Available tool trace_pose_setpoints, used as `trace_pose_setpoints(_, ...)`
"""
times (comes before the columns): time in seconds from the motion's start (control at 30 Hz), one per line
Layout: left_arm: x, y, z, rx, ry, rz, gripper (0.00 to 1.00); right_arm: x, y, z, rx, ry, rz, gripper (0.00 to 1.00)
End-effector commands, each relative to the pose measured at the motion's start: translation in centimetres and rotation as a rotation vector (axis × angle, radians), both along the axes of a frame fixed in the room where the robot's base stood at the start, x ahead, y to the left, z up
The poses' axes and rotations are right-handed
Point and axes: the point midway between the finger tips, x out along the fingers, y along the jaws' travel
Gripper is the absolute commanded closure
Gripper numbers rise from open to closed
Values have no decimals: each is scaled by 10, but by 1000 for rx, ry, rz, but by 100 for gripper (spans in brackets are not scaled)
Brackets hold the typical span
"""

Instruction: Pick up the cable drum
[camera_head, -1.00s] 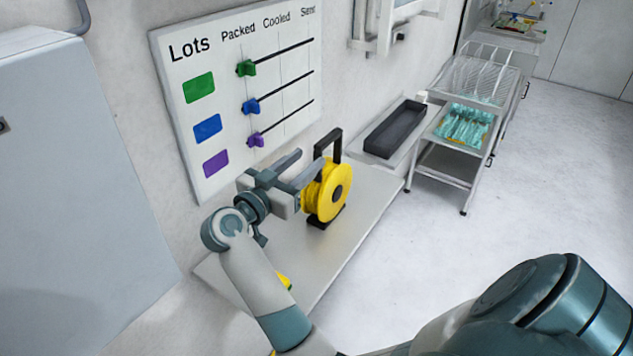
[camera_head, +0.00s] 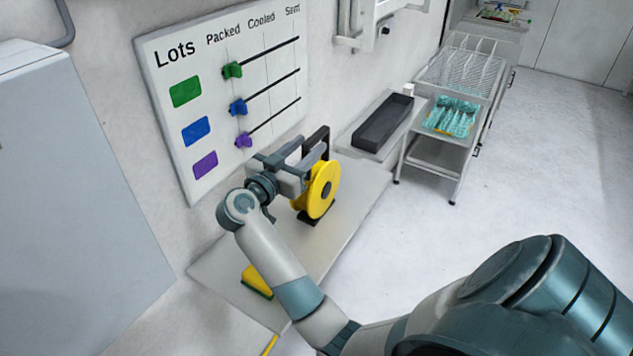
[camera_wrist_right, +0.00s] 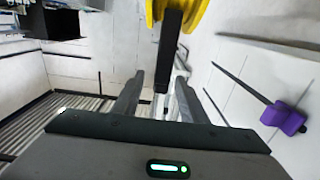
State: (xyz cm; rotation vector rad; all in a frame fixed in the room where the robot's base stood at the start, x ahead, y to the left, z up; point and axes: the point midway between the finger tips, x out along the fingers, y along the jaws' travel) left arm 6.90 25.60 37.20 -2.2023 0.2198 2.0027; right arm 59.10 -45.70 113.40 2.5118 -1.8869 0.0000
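The cable drum (camera_head: 318,203) is a yellow reel with a dark hub, standing upright in a black frame with a tall black handle on the grey table. My right gripper (camera_head: 312,151) reaches in from the left at the height of the handle. In the right wrist view the drum's yellow rim (camera_wrist_right: 197,14) is at the top, and its black handle (camera_wrist_right: 168,50) lies in line with the space between the fingers. My right gripper (camera_wrist_right: 160,82) is open, with a gap beside the handle. Whether a finger touches it I cannot tell. My left gripper is not in view.
A yellow and green sponge (camera_head: 257,282) lies on the table (camera_head: 345,225) near my right forearm. The Lots board (camera_head: 185,120) with sliders hangs on the wall behind. A black tray (camera_head: 383,122) and a wire-rack cart (camera_head: 432,155) stand beyond. Floor on the right is clear.

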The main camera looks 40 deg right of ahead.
Motion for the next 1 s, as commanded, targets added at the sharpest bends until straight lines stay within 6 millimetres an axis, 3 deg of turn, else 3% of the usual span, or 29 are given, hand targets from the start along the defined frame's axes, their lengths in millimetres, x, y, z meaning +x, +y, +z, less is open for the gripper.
trace_pose_setpoints(0.53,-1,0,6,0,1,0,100,3,-12,1,0,0,-1,61)
trace_pose_setpoints(0.8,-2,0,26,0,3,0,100,13,-42,4,-3,2,-3,61)
trace_pose_setpoints(1.0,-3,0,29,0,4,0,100,17,-57,1,0,1,-2,61)
